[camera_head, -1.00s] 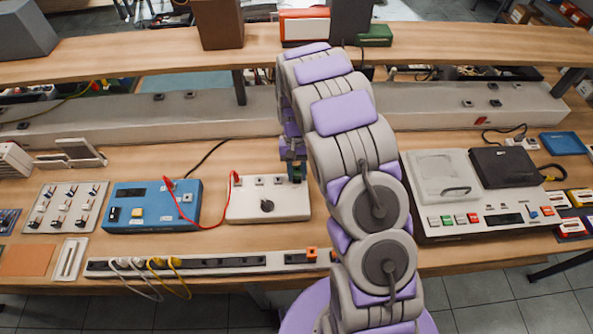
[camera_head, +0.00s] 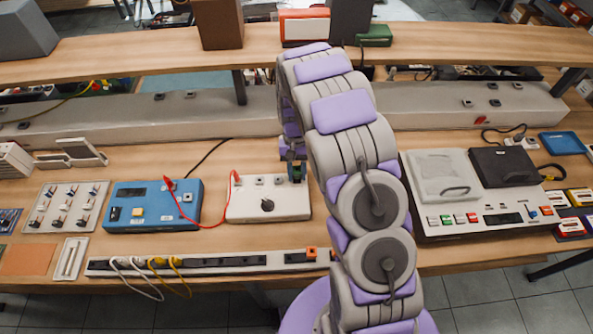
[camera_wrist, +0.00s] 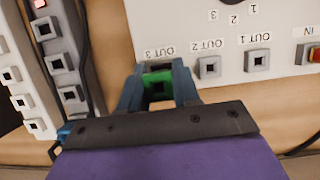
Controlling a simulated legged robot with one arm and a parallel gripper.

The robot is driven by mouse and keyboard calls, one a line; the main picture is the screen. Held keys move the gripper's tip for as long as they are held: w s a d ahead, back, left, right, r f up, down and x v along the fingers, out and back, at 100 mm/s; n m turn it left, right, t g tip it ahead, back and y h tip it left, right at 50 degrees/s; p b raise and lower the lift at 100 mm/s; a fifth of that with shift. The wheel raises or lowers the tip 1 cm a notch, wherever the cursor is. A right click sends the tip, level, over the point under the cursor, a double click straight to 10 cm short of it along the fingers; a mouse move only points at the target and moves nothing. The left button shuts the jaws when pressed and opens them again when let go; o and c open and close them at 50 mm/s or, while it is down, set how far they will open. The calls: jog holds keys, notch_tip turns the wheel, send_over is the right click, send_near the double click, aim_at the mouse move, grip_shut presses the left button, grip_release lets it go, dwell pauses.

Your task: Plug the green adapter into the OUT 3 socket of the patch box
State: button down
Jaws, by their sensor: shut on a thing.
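The patch box (camera_head: 245,208) is a white box with a dark knob on the bench, left of my arm. In the wrist view its panel (camera_wrist: 180,18) shows upside-down labels OUT 3, OUT 2, OUT 1 and IN. The OUT 2 socket (camera_wrist: 209,67) and OUT 1 socket (camera_wrist: 257,61) are empty. My gripper (camera_wrist: 157,88) is shut on the green adapter (camera_wrist: 157,77), just below the OUT 3 label. The adapter covers the OUT 3 socket. How far it is seated cannot be told. In the head view my arm hides much of the gripper (camera_head: 293,167).
A red lead (camera_head: 207,227) runs from the blue box (camera_head: 130,220) to the patch box's left end. A power strip (camera_head: 215,270) lies along the front edge. A grey device (camera_head: 435,227) stands right of my arm. A shelf (camera_head: 130,57) spans the back.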

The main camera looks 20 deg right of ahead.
dwell(0.9)
jog(key=c, duration=0.7)
grip_release()
jog(key=shift+c, duration=0.2)
jog(key=s+a+p+v, duration=0.1)
jog(key=p+v, duration=0.4)
jog(key=v, duration=1.7)
jog(key=shift+s+d+r, duration=0.3)
jog(key=shift+s+d, duration=0.05)
jog(key=shift+d, duration=0.05)
